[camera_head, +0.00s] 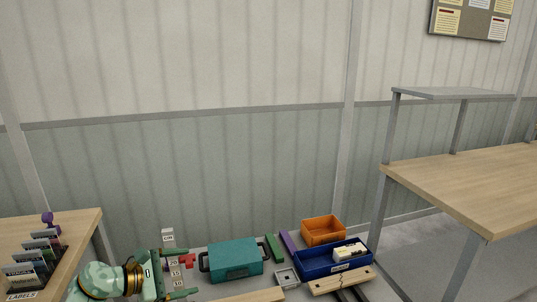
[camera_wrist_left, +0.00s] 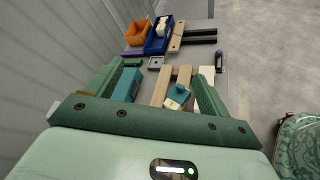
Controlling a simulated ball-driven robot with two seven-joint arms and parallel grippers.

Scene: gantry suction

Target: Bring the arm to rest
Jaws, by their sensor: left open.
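My left gripper (camera_head: 187,272) comes in low at the left of the head view, with its two green fingers apart and pointing right. In the left wrist view the fingers (camera_wrist_left: 160,68) are spread wide, with nothing held between them. A teal case (camera_head: 235,258) with dark handles stands to the right of the fingertips in the head view. It also shows in the left wrist view (camera_wrist_left: 125,87), beside the left finger. A small red piece (camera_head: 187,261) appears near the fingers; whether they touch it I cannot tell. My right gripper is in neither view.
An orange bin (camera_head: 322,232) and a blue bin (camera_head: 333,262) with pale items stand at the work surface's far right. Wooden strips (camera_wrist_left: 163,86) and a teal-and-yellow item (camera_wrist_left: 178,95) lie below the gripper. A label rack (camera_head: 35,262) stands left; a wooden bench (camera_head: 470,185) stands right.

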